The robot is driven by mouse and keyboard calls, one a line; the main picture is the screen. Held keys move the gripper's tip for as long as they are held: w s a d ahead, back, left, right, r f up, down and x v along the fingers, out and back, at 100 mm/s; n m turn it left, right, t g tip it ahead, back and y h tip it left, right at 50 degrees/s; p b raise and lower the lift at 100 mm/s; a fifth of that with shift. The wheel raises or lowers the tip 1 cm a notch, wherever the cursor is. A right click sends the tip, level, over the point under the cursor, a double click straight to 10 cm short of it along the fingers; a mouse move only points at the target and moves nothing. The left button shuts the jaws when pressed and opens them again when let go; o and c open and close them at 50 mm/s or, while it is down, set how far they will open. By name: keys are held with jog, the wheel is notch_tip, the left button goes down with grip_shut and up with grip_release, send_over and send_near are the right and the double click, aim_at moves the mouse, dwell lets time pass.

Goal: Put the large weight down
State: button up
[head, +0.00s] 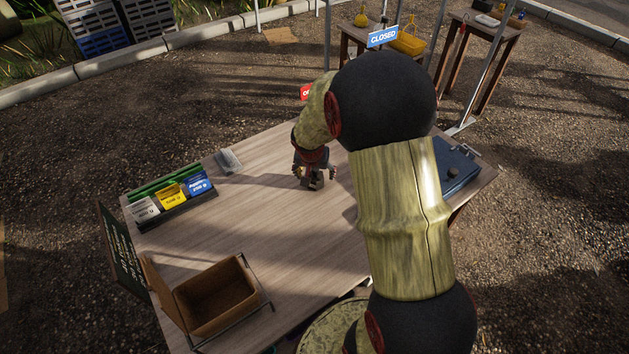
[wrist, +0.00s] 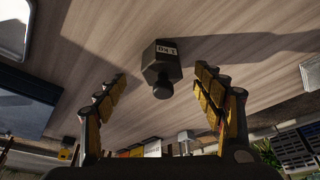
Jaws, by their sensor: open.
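The large weight (wrist: 168,60) is a dark block with a knob and a pale label that seems to read 1 kg. It stands on the wooden table (head: 270,240) and shows upside down in the wrist view. In the head view the weight (head: 315,183) is small and partly covered by my gripper (head: 314,172). In the wrist view my gripper (wrist: 161,80) is open, with one finger on each side of the knob. A gap shows between each finger and the weight, and nothing is held.
A brown box (head: 217,296) is at the front left. A blue case (head: 456,166) lies at the right edge, partly behind my arm. The table's middle is clear.

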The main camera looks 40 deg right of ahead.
aim_at(314, 174)
jog(key=b+x, duration=0.1)
jog(key=x, duration=0.4)
jog(key=shift+w+a+f+b, duration=0.1)
jog(key=shift+w+b, duration=0.05)
jog(key=shift+b, duration=0.25)
jog(key=shift+c, duration=0.3)
grip_shut()
dwell(0.3)
jog(key=shift+r, duration=0.2)
